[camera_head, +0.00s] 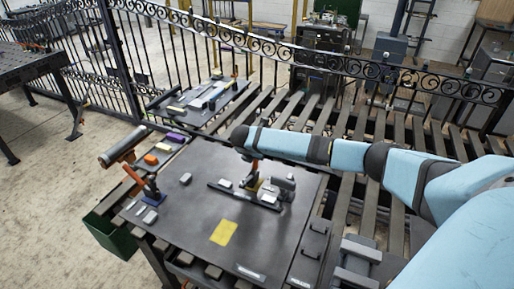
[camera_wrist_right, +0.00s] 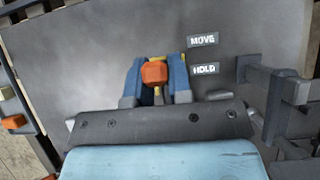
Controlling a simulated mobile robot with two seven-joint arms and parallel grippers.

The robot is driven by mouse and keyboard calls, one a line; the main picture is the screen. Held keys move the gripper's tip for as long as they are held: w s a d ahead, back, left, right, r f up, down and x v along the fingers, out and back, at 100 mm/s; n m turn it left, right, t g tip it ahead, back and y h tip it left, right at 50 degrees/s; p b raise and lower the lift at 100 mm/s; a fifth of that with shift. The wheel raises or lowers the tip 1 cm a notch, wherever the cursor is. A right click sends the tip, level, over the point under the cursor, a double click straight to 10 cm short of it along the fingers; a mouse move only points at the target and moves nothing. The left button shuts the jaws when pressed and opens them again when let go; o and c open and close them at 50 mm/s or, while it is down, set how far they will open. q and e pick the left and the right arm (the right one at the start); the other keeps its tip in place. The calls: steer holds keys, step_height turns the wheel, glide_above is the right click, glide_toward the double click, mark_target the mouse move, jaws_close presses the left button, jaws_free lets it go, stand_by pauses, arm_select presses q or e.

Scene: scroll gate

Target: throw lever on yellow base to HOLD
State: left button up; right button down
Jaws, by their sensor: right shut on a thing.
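The lever's orange knob (camera_wrist_right: 155,73) sits between the blue fingers of my right gripper (camera_wrist_right: 157,80) in the right wrist view. Slivers of yellow show behind the knob and fingers; the base is mostly hidden. A MOVE label (camera_wrist_right: 202,40) and a HOLD label (camera_wrist_right: 204,69) lie to the right of the knob, which is about level with HOLD. In the head view my right gripper (camera_head: 255,181) is low over the dark plate (camera_head: 185,235), shut on the lever. My left gripper is not in view.
Another orange lever (camera_head: 146,183) stands at the plate's left. A flat yellow patch (camera_head: 224,232) lies near the front. Orange (camera_head: 151,159) and purple (camera_head: 176,137) blocks sit by the far left edge. A grey bracket (camera_wrist_right: 285,95) stands right of the labels.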

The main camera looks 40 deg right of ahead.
stand_by(0.3)
steer(key=shift+r, duration=0.1)
steer(key=c, duration=1)
jaws_free()
steer(key=shift+a, duration=0.1)
steer(key=shift+c, duration=0.2)
steer(key=b+v, duration=0.1)
steer(key=v, duration=1.2)
steer(key=shift+s+a+r, duration=0.2)
steer(key=shift+s+a, duration=0.1)
steer(key=shift+a, duration=0.05)
steer(key=shift+c, duration=0.3)
